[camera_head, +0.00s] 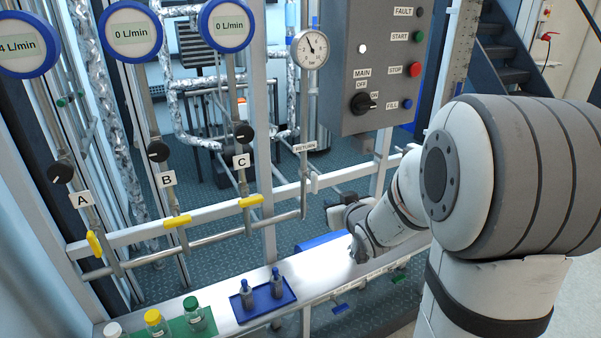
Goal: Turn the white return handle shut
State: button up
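The RETURN label (305,147) is on a vertical pipe below the round pressure gauge, right of the middle. A small white piece (315,183) beside that pipe, below the label, looks like the white return handle. It is small, so I cannot tell its exact angle. My gripper (343,213) is to the right of and below this piece, with a visible gap between them in the picture. My arm comes in from the right. The fingers are small and partly hidden by my wrist, and I cannot tell how far apart they are. I see nothing held.
Yellow handles (177,221) sit on lines A, B and C at the left. A control box (378,65) hangs above my gripper. The bench (340,272) below bears a blue tray (264,301) with two grey pieces and a green mat (189,328) with bottles.

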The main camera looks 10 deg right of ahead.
aim_at(317, 183)
jog(key=w+a+t+y, duration=0.1)
jog(key=w, duration=0.2)
jog(key=w+a+n+t+y+p, duration=0.1)
jog(key=w+y, duration=0.1)
jog(key=w, duration=0.1)
jog(key=w+a+t+y, duration=0.1)
jog(key=w+a, duration=0.1)
jog(key=w, duration=0.2)
jog(key=shift+a+r, duration=0.1)
jog(key=shift+r, duration=0.1)
